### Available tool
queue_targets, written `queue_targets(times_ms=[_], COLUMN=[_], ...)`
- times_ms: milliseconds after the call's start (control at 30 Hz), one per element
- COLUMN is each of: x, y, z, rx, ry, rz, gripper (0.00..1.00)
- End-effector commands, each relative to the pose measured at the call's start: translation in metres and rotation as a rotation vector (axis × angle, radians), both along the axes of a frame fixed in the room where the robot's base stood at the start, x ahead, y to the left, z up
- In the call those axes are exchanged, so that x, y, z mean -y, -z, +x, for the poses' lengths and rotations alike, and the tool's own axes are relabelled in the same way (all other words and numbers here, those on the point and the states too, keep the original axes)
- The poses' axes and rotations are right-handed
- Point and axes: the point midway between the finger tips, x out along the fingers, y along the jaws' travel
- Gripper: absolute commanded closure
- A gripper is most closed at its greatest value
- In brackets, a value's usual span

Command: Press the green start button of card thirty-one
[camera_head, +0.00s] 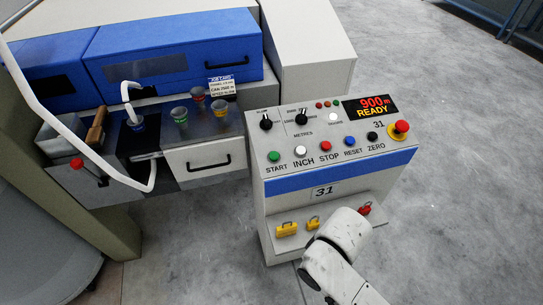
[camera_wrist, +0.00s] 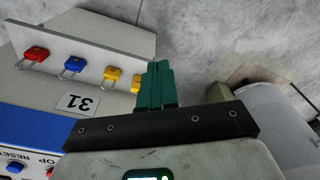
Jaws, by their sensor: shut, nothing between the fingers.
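The green start button (camera_head: 273,156) is at the left end of the button row on the sloping panel (camera_head: 300,175) numbered 31. The word START is printed below it. The display above reads 900 m READY. In the wrist view my gripper (camera_wrist: 157,85) has its green fingers closed together and empty. They point toward the padlock ledge, close to a yellow padlock (camera_wrist: 111,75), below the panel face. The wrist view shows only the STOP and RESET end of the panel; the start button is outside it. In the head view my gripper is hidden behind my arm.
White INCH (camera_head: 300,151), red STOP (camera_head: 326,146), blue RESET (camera_head: 350,141) and black ZERO (camera_head: 372,136) buttons follow in the row. A red mushroom button (camera_head: 401,127) sits at the right. Cups (camera_head: 180,115) stand on the left cabinet. Floor right of the console is clear.

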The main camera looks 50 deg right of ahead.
Motion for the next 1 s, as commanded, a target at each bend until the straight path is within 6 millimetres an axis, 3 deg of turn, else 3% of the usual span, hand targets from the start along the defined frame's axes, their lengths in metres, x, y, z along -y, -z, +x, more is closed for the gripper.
queue_targets(times_ms=[167,267,400,600,800,1000], x=[0.006,0.017,0.046,0.098,0.133,0.142], y=[-0.010,-0.024,-0.059,-0.120,-0.161,-0.171], z=[0.029,0.067,0.132,0.204,0.235,0.242], rx=[0.080,0.198,0.418,0.681,0.796,0.820], ry=[-0.098,-0.237,-0.477,-0.758,-0.894,-0.930], rz=[0.013,0.011,-0.061,-0.290,-0.484,-0.540], gripper=[1.00,1.00,1.00,1.00,1.00,1.00])
